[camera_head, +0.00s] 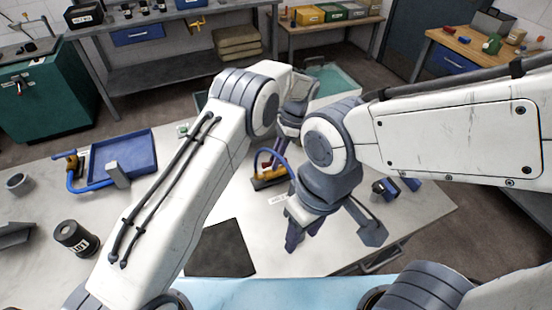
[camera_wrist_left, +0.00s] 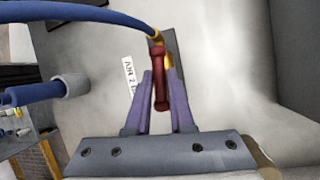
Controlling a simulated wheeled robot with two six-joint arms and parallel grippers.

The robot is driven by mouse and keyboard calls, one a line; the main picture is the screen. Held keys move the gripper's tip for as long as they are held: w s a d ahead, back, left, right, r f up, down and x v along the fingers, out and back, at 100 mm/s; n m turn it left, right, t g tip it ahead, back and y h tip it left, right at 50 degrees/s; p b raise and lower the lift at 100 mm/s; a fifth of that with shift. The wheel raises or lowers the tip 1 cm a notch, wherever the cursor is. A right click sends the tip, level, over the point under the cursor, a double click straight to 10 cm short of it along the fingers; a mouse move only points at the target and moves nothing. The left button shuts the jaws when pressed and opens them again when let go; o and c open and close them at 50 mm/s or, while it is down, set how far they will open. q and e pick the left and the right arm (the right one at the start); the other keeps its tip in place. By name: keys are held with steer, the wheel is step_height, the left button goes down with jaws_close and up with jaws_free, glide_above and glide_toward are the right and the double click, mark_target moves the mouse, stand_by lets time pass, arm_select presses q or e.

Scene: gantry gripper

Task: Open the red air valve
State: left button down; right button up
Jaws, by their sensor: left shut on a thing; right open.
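The red air valve handle (camera_wrist_left: 160,80) is a short dark-red lever on a brass valve body (camera_wrist_left: 168,58). A blue hose (camera_wrist_left: 85,12) runs from the brass part. My left gripper (camera_wrist_left: 159,78) is shut on the red handle, with one purple finger on each side. In the head view, the brass valve body (camera_head: 270,174) sits on a dark base on the table, beneath my left gripper (camera_head: 279,150); the fingers there are partly hidden by my arms. My right gripper (camera_head: 334,236) is open and empty above the table, in front of the valve.
A blue tray (camera_head: 125,150) with a grey block stands on the left of the table. A dark canister (camera_head: 76,238) stands at the front left, and a dark mat (camera_head: 221,250) lies near the front edge. A white label (camera_wrist_left: 129,75) lies beside the valve.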

arm_select(q)
steer(key=shift+n, duration=0.6)
steer(key=shift+g+h, duration=0.3)
steer(key=c, duration=0.8)
jaws_free()
steer(key=shift+w+d+r+b, duration=0.15)
steer(key=shift+w+r+b, duration=0.15)
steer(key=shift+r, duration=0.1)
steer(key=p+v, duration=0.8)
steer(key=v, duration=0.1)
steer(key=shift+r+p, duration=0.3)
